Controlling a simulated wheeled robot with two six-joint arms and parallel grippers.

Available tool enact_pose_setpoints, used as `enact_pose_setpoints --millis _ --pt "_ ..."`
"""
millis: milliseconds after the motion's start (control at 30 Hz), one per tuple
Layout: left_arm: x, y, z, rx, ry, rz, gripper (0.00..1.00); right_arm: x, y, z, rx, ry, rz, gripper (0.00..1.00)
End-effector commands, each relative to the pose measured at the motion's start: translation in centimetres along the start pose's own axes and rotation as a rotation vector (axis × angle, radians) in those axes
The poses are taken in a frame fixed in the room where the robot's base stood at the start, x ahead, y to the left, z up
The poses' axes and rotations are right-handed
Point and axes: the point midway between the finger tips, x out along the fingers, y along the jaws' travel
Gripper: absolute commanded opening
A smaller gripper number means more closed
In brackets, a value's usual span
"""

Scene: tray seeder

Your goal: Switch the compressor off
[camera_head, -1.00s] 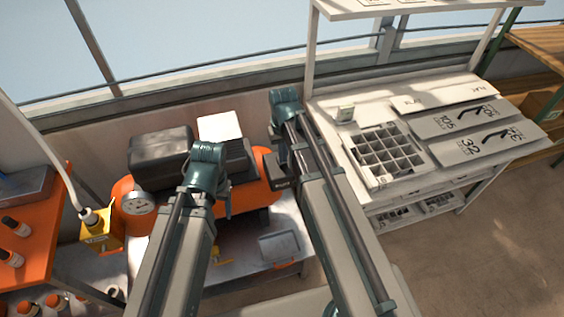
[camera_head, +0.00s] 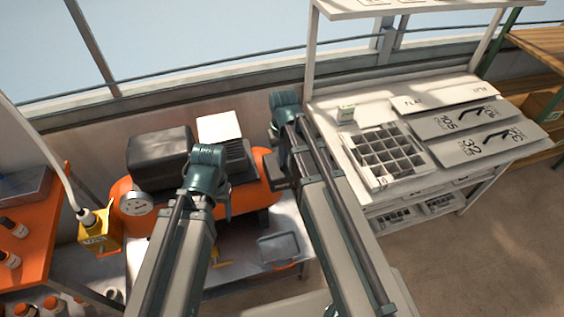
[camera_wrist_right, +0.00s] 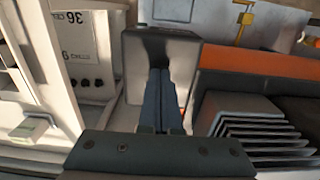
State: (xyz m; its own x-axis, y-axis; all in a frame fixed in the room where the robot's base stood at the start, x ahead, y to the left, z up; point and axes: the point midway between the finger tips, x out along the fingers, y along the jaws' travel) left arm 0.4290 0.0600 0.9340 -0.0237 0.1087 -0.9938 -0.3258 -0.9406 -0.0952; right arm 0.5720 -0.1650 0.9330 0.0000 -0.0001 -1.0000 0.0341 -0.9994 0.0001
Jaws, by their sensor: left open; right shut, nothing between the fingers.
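The compressor has an orange tank (camera_head: 256,196), a black motor housing (camera_head: 160,158) and a round gauge (camera_head: 137,203) at its left end. A dark grey box (camera_head: 276,170) sits at the tank's right end, partly hidden by my right arm. In the right wrist view the box (camera_wrist_right: 158,48) lies straight ahead of my right gripper (camera_wrist_right: 160,82). Its blue fingers are shut with nothing between them and overlap the box's face; I cannot tell whether they touch. My left gripper (camera_head: 222,203) is open, mostly hidden by its arm, in front of the compressor.
A white bench (camera_head: 400,187) with a seed tray (camera_head: 372,182) and labelled plates stands right of the box. A low table (camera_head: 240,268) holds the compressor.

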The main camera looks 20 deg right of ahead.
Motion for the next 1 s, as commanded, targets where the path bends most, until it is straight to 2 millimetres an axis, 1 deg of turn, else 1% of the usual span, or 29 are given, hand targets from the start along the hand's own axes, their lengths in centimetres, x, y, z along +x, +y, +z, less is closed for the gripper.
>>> enact_pose_setpoints --millis 900,1000 --pt "-6.7 -0.6 0.4 0.001 0.0 0.0 0.65 -6.8 0.0 0.0 0.0 0.001 0.0 0.0" --pt "-7.0 -0.7 0.4 0.001 0.0 0.0 0.65 -7.1 0.0 -0.1 0.0 0.001 0.0 0.0"
